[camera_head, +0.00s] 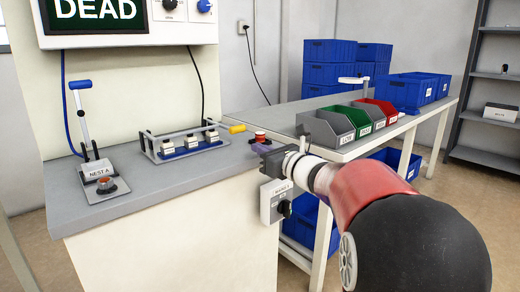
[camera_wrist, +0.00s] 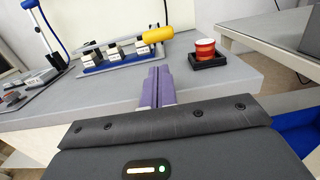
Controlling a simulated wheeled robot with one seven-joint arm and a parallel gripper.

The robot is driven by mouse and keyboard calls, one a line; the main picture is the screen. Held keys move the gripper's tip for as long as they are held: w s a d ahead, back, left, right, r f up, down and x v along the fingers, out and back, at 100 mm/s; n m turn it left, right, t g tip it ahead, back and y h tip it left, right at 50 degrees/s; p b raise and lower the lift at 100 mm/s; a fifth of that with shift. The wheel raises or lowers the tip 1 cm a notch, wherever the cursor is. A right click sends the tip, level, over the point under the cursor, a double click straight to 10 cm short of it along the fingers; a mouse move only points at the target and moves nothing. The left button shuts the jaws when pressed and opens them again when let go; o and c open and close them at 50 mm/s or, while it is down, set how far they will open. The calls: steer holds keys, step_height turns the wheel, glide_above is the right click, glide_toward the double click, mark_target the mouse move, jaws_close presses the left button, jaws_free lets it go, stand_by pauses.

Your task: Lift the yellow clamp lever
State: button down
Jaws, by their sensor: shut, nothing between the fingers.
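The yellow clamp lever (camera_head: 237,129) lies low, about level, at the right end of the rack on the grey bench. In the wrist view its yellow grip (camera_wrist: 158,34) shows beyond my fingertips, joined to a grey bar running left over the rack. My gripper (camera_wrist: 158,72) has its purple fingers together and empty, pointing at the bench, short of the lever and apart from it. In the head view my gripper (camera_head: 260,147) is at the bench's right front edge, partly hidden by its own wrist.
A rack (camera_head: 185,146) holds several labelled white-topped blocks. A blue-handled lever (camera_head: 81,110) stands upright at NEST A. A side table (camera_head: 285,115) carries bins (camera_head: 324,127). The bench front is clear.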

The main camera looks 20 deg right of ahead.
mark_target(244, 152)
steer(key=x, duration=0.7)
steer(key=shift+w+a, duration=0.15)
